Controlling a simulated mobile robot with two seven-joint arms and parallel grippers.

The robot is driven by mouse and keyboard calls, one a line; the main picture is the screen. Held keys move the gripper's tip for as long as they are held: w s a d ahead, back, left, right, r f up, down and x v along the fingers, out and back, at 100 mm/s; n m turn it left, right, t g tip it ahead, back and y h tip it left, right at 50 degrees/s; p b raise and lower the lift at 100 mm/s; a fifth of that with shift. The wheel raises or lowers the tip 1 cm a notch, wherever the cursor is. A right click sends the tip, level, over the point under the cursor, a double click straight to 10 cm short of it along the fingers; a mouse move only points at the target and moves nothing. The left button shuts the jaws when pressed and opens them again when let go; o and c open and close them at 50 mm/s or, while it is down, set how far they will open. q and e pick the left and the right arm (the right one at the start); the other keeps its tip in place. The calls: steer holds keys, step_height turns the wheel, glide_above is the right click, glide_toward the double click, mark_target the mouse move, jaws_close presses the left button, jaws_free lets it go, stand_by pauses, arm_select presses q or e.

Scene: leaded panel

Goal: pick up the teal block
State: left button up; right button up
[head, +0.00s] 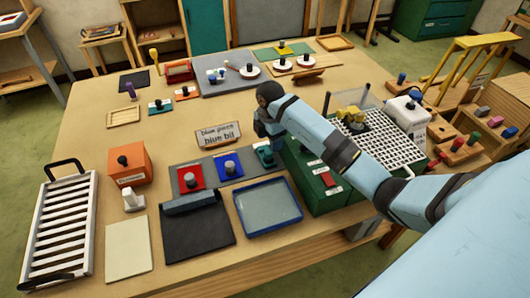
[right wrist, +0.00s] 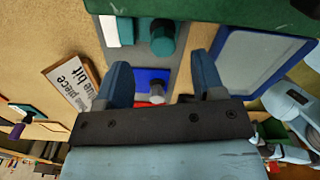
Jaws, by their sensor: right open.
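The teal block (head: 265,154) sits at the right end of a grey tray (head: 208,188), beside a blue piece (head: 229,167) and a red piece (head: 190,179). My right gripper (head: 271,131) hangs just behind and above the teal block and partly overlaps it. In the right wrist view the gripper (right wrist: 162,75) is open with nothing between its fingers. There the teal block's round knob (right wrist: 162,38) shows beyond the fingertips, and the blue piece (right wrist: 152,76) shows in the gap between them. My left gripper is out of view.
A sign (head: 218,135) stands left of the gripper. A green box (head: 312,185) with a white grid top is close on the right. A blue-rimmed tray (head: 267,206) lies in front. The table (head: 165,140) behind the sign has free room.

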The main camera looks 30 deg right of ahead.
mark_target(265, 151)
steer(key=shift+s+a+f+p, duration=0.1)
steer(key=shift+f+p, duration=0.2)
steer(key=shift+f, duration=0.35)
step_height(265, 151, down, 4)
steer(key=shift+s+r+p, duration=0.1)
steer(key=shift+r+p, duration=0.15)
steer(key=shift+p, duration=0.25)
steer(key=shift+f, duration=0.35)
steer(key=c, duration=1)
